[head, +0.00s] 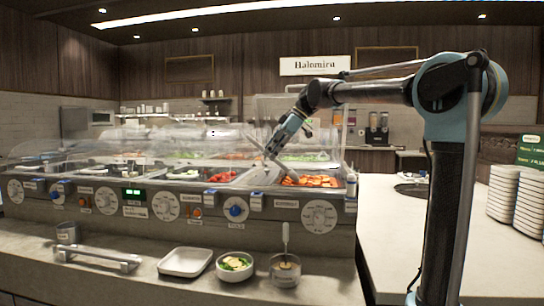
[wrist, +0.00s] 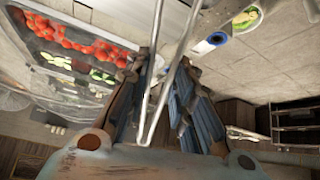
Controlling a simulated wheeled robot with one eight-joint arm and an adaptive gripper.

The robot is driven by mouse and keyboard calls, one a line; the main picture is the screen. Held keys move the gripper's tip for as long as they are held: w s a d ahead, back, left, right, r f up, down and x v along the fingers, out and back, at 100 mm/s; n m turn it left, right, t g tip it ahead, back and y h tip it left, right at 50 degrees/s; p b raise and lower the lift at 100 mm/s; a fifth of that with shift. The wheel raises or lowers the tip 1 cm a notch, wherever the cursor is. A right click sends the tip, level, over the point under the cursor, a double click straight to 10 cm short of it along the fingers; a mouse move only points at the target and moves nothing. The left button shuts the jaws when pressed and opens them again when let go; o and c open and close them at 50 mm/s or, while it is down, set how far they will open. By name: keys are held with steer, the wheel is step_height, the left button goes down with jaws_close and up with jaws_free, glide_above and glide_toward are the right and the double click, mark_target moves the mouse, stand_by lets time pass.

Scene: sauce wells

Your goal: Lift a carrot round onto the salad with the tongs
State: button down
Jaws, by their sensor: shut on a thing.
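My gripper (head: 279,143) is above the right part of the salad bar, over the clear guard area. In the wrist view, my gripper (wrist: 166,62) is shut on the metal tongs (wrist: 153,75), whose two thin arms run up out of the picture. The tong tips are out of that view, so I cannot tell whether they hold anything. Orange carrot rounds (head: 310,181) lie in the well at the right end of the bar. The salad (head: 236,263) is green leaves in a white bowl (head: 235,275) on the front counter; it also shows in the wrist view (wrist: 246,18).
A square white plate (head: 185,262) lies left of the bowl. A small container with an upright handle (head: 285,268) stands right of it. A metal rail (head: 98,258) is at the left. Clear guards (head: 215,143) cover the wells. Stacked plates (head: 503,195) stand far right.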

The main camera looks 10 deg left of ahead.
step_height(320, 180, up, 11)
steer(key=shift+r, duration=0.15)
stand_by(0.7)
steer(key=shift+s, duration=0.15)
